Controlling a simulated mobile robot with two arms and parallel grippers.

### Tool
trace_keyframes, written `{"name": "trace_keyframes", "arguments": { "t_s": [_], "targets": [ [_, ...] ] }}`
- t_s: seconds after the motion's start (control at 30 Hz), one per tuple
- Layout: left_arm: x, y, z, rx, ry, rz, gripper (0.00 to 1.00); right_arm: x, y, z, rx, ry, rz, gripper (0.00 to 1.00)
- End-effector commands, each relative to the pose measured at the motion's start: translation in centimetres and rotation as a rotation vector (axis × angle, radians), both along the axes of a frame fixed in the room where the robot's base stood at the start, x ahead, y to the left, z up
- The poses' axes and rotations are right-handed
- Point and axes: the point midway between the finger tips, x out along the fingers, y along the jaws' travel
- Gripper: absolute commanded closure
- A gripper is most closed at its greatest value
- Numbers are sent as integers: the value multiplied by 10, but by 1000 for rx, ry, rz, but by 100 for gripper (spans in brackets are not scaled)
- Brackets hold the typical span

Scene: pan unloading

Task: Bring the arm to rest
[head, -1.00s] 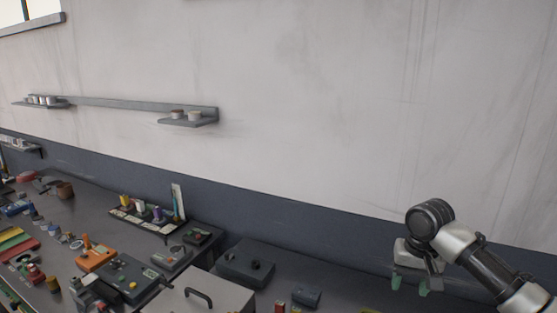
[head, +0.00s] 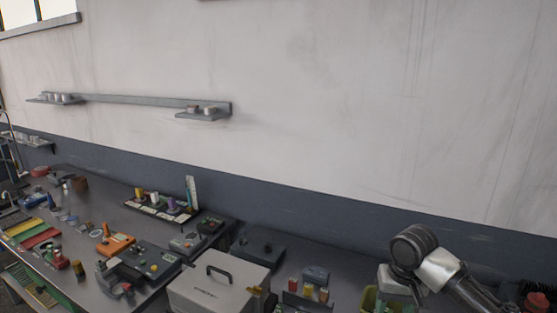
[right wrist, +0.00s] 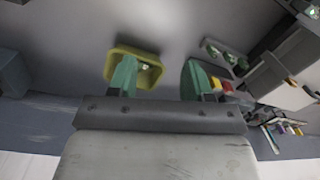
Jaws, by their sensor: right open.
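My right arm (head: 437,270) comes in from the lower right in the head view, bent at a dark round joint. Its gripper is a pale block low in that view, and its fingertips cannot be made out there. In the right wrist view the right gripper (right wrist: 158,78) shows two teal fingers spread wide apart, with nothing held between them. The left finger overlaps a yellow-green bin (right wrist: 148,77), which looks to lie beyond it; whether they touch is unclear. My left gripper is not in view.
The bin also shows at the head view's lower edge (head: 368,300). A grey case with a handle (head: 212,293), a dark box (head: 257,252) and small coloured parts (head: 308,290) crowd the bench. A wall shelf (head: 150,100) hangs behind. The space above the bench looks free.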

Motion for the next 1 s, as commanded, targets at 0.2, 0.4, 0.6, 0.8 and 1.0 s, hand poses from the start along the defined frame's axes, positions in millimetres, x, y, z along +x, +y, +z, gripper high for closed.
{"name": "trace_keyframes", "arguments": {
  "t_s": [0.2, 0.4, 0.6, 0.8, 1.0],
  "targets": [
    [6, -3, 0, -5, -8, 1, 7, -29, 35, -42, 26, -24, 136, 50],
    [-3, -3, 0, -3, 4, 1, 7, -77, 74, -87, 77, -80, 283, 50],
    [-5, -3, 0, -2, 8, 1, 7, -149, 103, -121, 133, -189, 390, 50],
    [-4, -3, 0, -3, 7, 1, 7, -212, 97, -130, 110, -273, 391, 50],
    [-4, -2, 0, -3, 7, 1, 7, -250, 79, -129, 52, -300, 369, 50]
  ]
}}
